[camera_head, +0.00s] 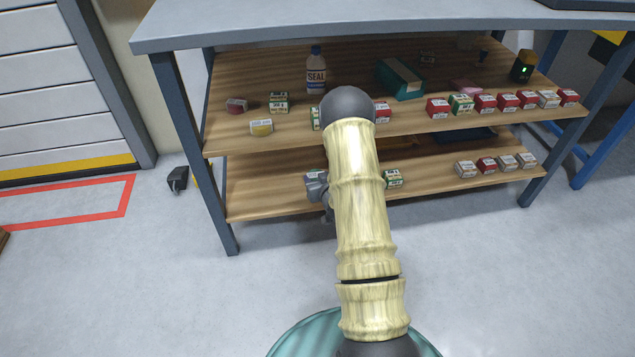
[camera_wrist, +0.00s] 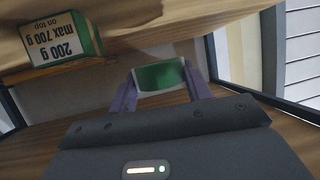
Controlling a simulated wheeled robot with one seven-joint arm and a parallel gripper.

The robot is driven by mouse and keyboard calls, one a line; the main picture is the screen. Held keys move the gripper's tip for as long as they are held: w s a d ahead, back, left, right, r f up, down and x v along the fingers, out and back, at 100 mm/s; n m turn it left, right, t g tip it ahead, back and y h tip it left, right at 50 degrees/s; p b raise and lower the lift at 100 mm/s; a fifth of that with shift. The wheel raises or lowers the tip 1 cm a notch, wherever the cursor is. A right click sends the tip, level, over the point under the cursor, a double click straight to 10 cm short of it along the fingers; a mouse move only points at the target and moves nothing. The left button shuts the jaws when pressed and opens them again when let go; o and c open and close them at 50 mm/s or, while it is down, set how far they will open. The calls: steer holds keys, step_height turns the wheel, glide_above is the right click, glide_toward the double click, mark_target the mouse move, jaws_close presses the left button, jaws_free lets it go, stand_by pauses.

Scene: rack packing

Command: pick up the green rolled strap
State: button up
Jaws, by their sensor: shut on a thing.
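In the head view my arm hides most of my gripper (camera_head: 317,187), which is at the lower shelf, left of the forearm. The strap cannot be made out clearly there.
A green and white box (camera_wrist: 60,40) marked 200 g stands close to the strap. The upper shelf (camera_head: 235,138) holds several small boxes, a SEAL bottle (camera_head: 316,72) and a teal box (camera_head: 398,82). Several boxes stand right on the lower shelf (camera_head: 265,200). The lower shelf's left part looks bare.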

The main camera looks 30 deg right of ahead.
mark_target(317, 170)
step_height(317, 170, up, 4)
steer(key=shift+f+p, duration=0.1)
steer(key=shift+p, duration=0.65)
